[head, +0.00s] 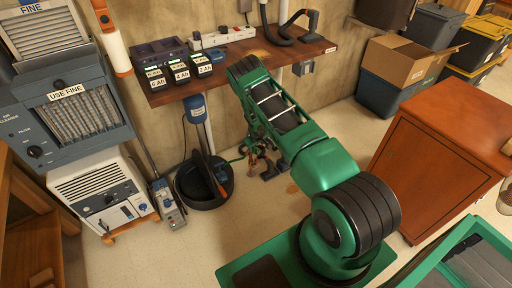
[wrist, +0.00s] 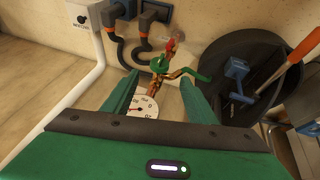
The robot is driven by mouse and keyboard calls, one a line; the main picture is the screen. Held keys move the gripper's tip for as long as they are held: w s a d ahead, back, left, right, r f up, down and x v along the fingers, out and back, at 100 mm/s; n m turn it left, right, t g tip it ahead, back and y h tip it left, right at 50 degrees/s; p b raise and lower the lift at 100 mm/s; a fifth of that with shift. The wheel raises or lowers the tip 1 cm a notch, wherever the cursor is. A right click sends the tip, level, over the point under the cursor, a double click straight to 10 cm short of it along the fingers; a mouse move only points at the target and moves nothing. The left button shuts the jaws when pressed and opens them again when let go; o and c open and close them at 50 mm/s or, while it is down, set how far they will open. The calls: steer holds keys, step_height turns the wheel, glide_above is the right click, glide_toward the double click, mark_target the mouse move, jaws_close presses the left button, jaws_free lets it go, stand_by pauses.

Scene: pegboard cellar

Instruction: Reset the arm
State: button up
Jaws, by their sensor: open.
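My gripper (wrist: 158,80) is open in the wrist view, its two green fingers spread apart. Beyond and between them are a copper pipe with a green and red valve (wrist: 160,64) and a white dial gauge (wrist: 141,108), partly covered by the gripper body. I cannot tell how far the fingers are from the pipe. In the head view my green arm (head: 285,115) reaches up toward the shelf and bends down behind itself. The gripper cannot be made out clearly there.
A wooden shelf (head: 240,64) with labelled battery packs (head: 179,72) and a power strip (head: 222,37) is at the wall. A black round tub (head: 190,188) stands on the floor. A wooden cabinet (head: 425,160) is at right, and an air cleaner (head: 70,118) at left.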

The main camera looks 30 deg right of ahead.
stand_by(0.4)
steer(key=s+d+r+m+g, duration=0.1)
steer(key=s+d+r, duration=0.1)
steer(key=r, duration=0.9)
steer(key=s+d+r+m, duration=0.1)
steer(key=d+r, duration=0.1)
steer(key=r, duration=0.9)
steer(key=s+r+m+g, duration=0.1)
steer(key=s+r, duration=0.5)
steer(key=r, duration=0.3)
steer(key=s+r+m+g, duration=0.1)
steer(key=s+r, duration=0.4)
steer(key=r, duration=0.4)
steer(key=s+a+r+m+y, duration=0.1)
steer(key=s+a+r, duration=0.2)
steer(key=s+r, duration=0.55)
steer(key=s+a+r+m, duration=0.1)
steer(key=s+a+r, duration=0.3)
steer(key=s, duration=0.7)
steer(key=s+a+r+y, duration=0.1)
steer(key=s+a+r, duration=0.1)
steer(key=s, duration=0.8)
steer(key=s+a+r+m+g, duration=0.1)
steer(key=s+a, duration=0.3)
steer(key=s, duration=0.5)
steer(key=shift+s+r+g+y, duration=0.3)
steer(key=shift+s+r+y, duration=0.05)
steer(key=shift+r+y, duration=0.1)
